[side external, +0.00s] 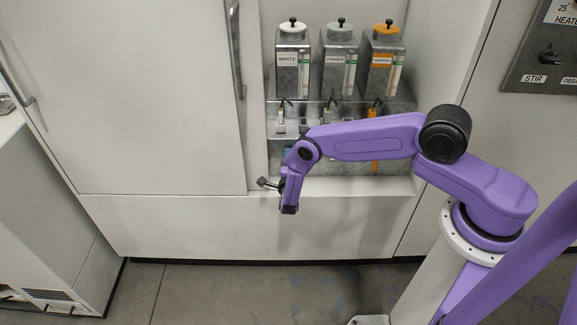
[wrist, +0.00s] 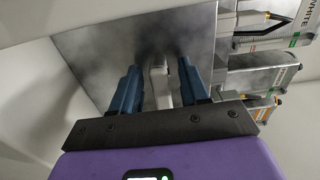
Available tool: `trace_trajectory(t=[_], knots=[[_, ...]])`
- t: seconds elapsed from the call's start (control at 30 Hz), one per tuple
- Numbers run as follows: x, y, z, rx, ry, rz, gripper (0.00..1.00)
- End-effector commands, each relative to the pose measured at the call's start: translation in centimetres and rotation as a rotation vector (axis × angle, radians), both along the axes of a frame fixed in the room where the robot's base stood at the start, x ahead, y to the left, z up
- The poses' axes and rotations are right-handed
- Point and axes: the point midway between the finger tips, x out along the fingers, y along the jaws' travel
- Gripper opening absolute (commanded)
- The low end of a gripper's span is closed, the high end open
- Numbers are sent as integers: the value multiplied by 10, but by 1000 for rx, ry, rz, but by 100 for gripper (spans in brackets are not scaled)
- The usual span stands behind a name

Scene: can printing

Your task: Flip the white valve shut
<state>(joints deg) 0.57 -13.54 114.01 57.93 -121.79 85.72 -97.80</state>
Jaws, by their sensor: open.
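The white tank (side external: 291,75), labelled WHITE, stands at the left of the three tanks in the side view. Its label also shows at the right edge of the wrist view. In the wrist view, a pale narrow piece (wrist: 160,86), which looks like the white valve's handle, lies between the two blue fingers of my gripper (wrist: 158,76). The fingers are apart, with gaps on both sides of the piece.
A tank with a pale cap (side external: 340,75) and an orange-capped tank (side external: 382,78) stand to the right. A metal panel (wrist: 100,50) backs my fingers. Cabinet walls bound the alcove; the floor in front is clear.

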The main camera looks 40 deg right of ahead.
Motion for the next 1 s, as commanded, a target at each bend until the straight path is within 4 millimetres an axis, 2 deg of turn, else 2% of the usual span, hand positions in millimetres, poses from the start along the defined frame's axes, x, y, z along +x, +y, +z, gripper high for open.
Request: trace_trajectory(t=[0.17, 0.7, 1.0], knots=[[-10, 12, 0, 0, 1, 4, 45], [-88, 90, 0, -1, 1, 7, 45], [-118, 119, 0, -2, 2, 4, 45]])
